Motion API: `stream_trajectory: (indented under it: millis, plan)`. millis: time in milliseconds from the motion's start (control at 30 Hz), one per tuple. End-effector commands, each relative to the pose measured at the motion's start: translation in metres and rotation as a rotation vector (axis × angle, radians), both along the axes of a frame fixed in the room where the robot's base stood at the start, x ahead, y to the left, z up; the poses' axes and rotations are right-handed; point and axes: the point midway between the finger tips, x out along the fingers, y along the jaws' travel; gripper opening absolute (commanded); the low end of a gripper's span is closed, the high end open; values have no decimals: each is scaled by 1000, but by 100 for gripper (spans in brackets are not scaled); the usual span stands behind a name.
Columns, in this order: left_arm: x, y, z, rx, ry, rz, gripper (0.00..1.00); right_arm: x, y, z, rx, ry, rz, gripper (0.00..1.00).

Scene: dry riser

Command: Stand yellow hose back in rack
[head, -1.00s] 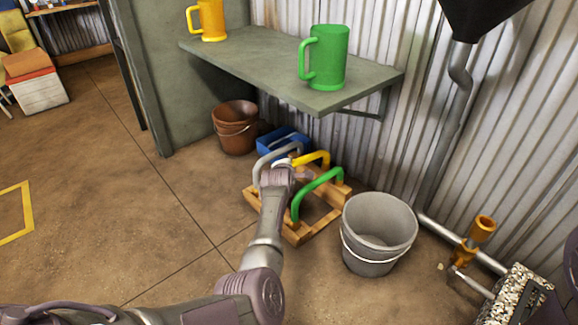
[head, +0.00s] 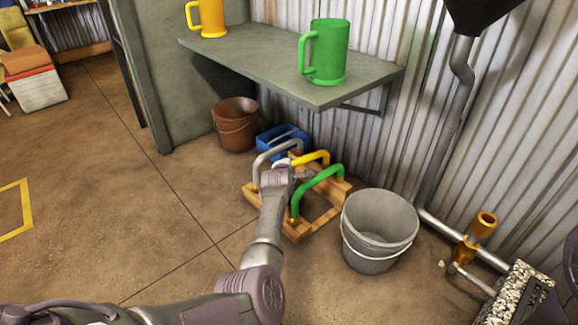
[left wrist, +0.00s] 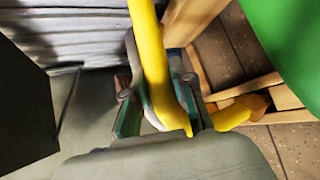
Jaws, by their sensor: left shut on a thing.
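The yellow hose (head: 318,156) is a short arched piece at the wooden rack (head: 297,238) on the floor, between a grey hose (head: 262,158) and a green hose (head: 318,176). My left gripper (head: 298,170) is at the yellow hose, and my forearm hides part of the rack. In the left wrist view the yellow hose (left wrist: 151,45) runs between the fingers of my left gripper (left wrist: 160,118), which is shut on it. A yellow end (left wrist: 236,113) shows beside the rack's wood. I cannot tell whether the hose's ends sit in the rack. My right gripper is out of view.
A grey bucket (head: 378,230) stands right of the rack. A blue crate (head: 272,142) and a brown bucket (head: 235,125) stand behind it. A grey shelf (head: 270,60) with an orange mug (head: 212,18) and a green mug (head: 328,50) overhangs behind. Floor at left is clear.

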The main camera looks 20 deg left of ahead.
Motion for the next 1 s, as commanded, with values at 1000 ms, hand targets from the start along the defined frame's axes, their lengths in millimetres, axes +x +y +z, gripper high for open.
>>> stream_trajectory:
  millis: [1000]
  plan:
    - [1, 0, -13, 1, -4, 0, 0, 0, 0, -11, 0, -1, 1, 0]
